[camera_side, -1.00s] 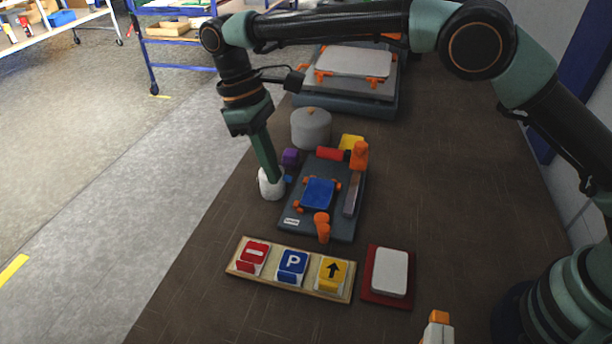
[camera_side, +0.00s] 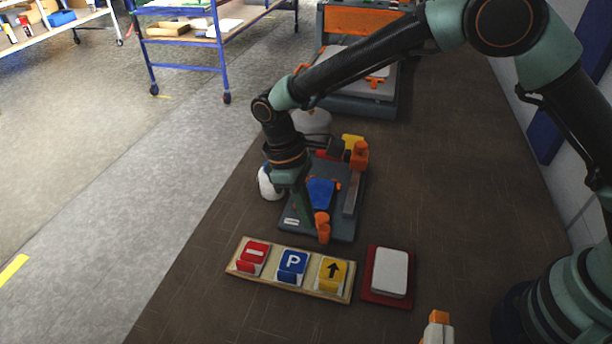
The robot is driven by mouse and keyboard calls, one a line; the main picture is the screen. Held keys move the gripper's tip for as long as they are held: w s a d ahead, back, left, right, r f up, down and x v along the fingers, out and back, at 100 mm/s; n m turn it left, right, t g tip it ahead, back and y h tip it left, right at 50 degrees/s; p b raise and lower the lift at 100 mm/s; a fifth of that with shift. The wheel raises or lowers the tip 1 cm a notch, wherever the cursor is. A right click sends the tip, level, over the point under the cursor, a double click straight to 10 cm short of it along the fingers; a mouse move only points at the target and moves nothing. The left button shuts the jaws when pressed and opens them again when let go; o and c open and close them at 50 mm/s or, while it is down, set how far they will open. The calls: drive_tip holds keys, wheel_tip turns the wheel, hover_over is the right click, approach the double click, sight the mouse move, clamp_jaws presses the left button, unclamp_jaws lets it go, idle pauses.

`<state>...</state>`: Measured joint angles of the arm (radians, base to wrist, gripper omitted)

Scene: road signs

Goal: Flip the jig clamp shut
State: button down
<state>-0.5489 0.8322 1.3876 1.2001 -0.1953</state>
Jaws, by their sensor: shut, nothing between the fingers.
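The jig (camera_side: 342,226) is a dark grey base plate on the brown bench with a blue square plate (camera_side: 321,191) in its middle. Its clamp seems to be the orange upright block (camera_side: 359,154) at the back right, with a red handle partly hidden behind my arm. A brownish bar (camera_side: 352,194) lies along the jig's right side. A short orange post (camera_side: 322,226) stands at the front edge. My gripper (camera_side: 305,222) is shut and empty, pointing down over the jig's front left, left of that post. I cannot tell whether it touches the plate.
A white cup-like thing (camera_side: 268,184) stands left of the jig, and a grey cylinder (camera_side: 316,122) behind it. In front are a wooden rack (camera_side: 238,268) of several signs and a red tray (camera_side: 369,296) with a white pad. The bench right of the jig is clear.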

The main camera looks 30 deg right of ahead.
sight(327, 227)
drive_tip(key=shift+s+d, duration=0.5)
drive_tip(key=shift+s, duration=0.1)
idle(1.0)
drive_tip(key=shift+d, duration=0.1)
drive_tip(key=shift+s+d, duration=0.45)
drive_tip(key=shift+d, duration=0.15)
drive_tip(key=shift+s+d, duration=0.15)
drive_tip(key=shift+d, duration=1.05)
drive_tip(key=shift+a, duration=0.1)
drive_tip(key=a, duration=0.1)
drive_tip(key=a+r, duration=0.1)
drive_tip(key=s+a, duration=0.1)
drive_tip(key=a, duration=0.1)
drive_tip(key=shift+r, duration=0.4)
wheel_tip(327, 227, up, 9)
drive_tip(key=s+a, duration=0.1)
drive_tip(key=a, duration=0.1)
drive_tip(key=shift+f, duration=0.15)
drive_tip(key=shift+a, duration=0.1)
